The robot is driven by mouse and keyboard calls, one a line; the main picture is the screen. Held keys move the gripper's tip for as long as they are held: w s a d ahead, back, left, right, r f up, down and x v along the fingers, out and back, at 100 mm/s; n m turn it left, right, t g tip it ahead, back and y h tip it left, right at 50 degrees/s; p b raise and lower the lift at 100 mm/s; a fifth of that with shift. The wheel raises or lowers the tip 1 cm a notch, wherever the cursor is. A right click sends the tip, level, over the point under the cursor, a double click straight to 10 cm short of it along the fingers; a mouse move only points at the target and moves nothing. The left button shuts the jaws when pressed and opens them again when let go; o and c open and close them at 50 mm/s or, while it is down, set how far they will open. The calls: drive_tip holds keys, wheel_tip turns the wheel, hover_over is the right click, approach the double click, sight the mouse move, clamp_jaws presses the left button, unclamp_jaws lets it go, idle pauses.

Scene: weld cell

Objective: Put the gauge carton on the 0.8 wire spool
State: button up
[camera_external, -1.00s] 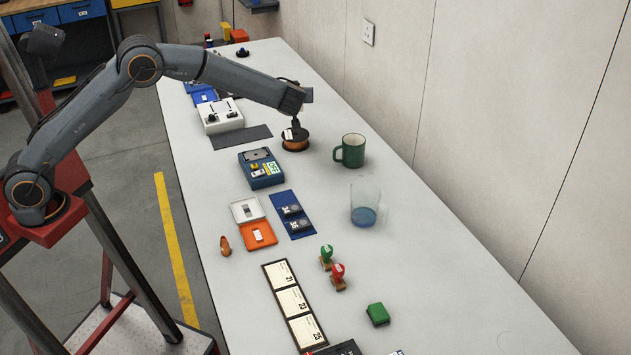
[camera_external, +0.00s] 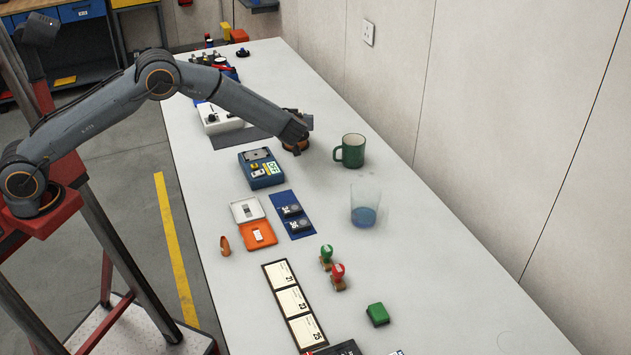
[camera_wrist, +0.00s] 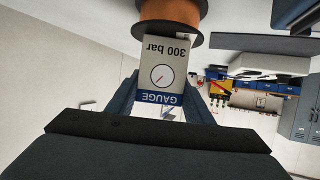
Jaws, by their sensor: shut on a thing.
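The gauge carton (camera_wrist: 166,68) is a white box with a dial picture, "300 bar" and a blue GAUGE band, upside down in the wrist view. My gripper (camera_wrist: 162,98) is shut on it, one finger on each side. The copper-coloured wire spool (camera_wrist: 172,12) with dark flanges is at the top of that view, and the carton's end overlaps its near flange; I cannot tell if they touch. In the external view my gripper (camera_external: 301,128) is over the spool (camera_external: 291,149), which is mostly hidden. The carton is hidden there.
A green mug (camera_external: 351,150) stands close on the right of the spool. A dark mat (camera_external: 238,137) and a white device (camera_external: 218,118) lie to its left. A blue device (camera_external: 260,169) is in front, and a clear glass (camera_external: 366,205) stands farther front right.

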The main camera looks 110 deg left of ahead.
drive_tip(key=shift+f, duration=0.1)
drive_tip(key=o, duration=0.7)
drive_tip(key=shift+f, duration=0.1)
drive_tip(key=o, duration=0.4)
drive_tip(key=shift+d+r, duration=0.1)
drive_tip(key=shift+r, duration=0.2)
drive_tip(key=b+v, duration=0.3)
drive_tip(key=v, duration=0.8)
drive_tip(key=shift+w+d+r+b, duration=0.1)
drive_tip(key=shift+w+d+b, duration=0.1)
drive_tip(key=shift+d+b, duration=0.1)
